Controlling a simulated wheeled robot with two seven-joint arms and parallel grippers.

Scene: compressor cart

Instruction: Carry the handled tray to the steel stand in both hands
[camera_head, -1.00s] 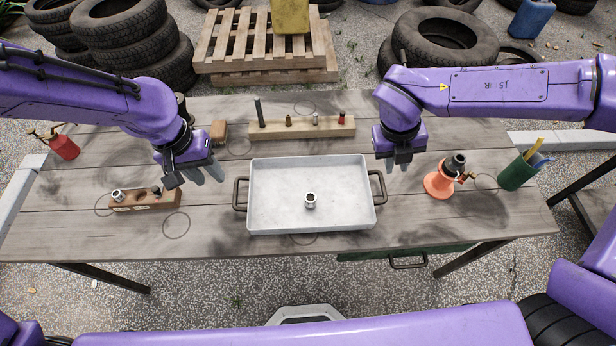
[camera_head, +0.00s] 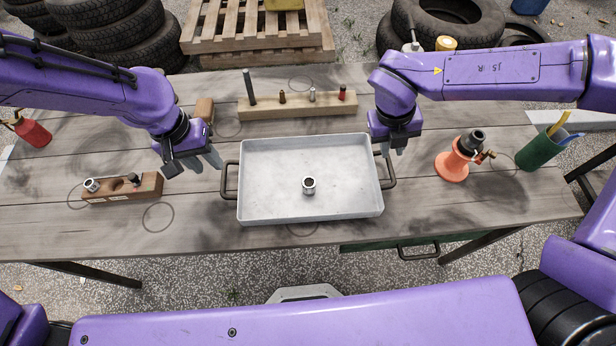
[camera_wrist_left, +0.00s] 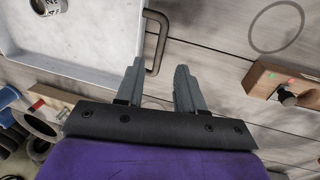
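The white rectangular tray (camera_head: 275,190) lies on the wooden table with dark handles at its left and right ends. A small metal fitting (camera_head: 309,185) stands in it. My left gripper (camera_head: 205,168) is open just beyond the left handle (camera_head: 229,181). In the left wrist view, its fingers (camera_wrist_left: 158,80) are apart and empty, with the handle (camera_wrist_left: 157,45) close ahead of one fingertip. My right gripper (camera_head: 396,150) is above the right handle (camera_head: 390,172); its finger gap is hard to make out. I cannot identify the steel stand in these views.
A brown block (camera_head: 150,185) with fittings lies left of the tray, and a long wooden rack (camera_head: 298,104) behind it. An orange stand-like item (camera_head: 456,163) and a green cup (camera_head: 540,148) stand at the right. The table's front strip is clear.

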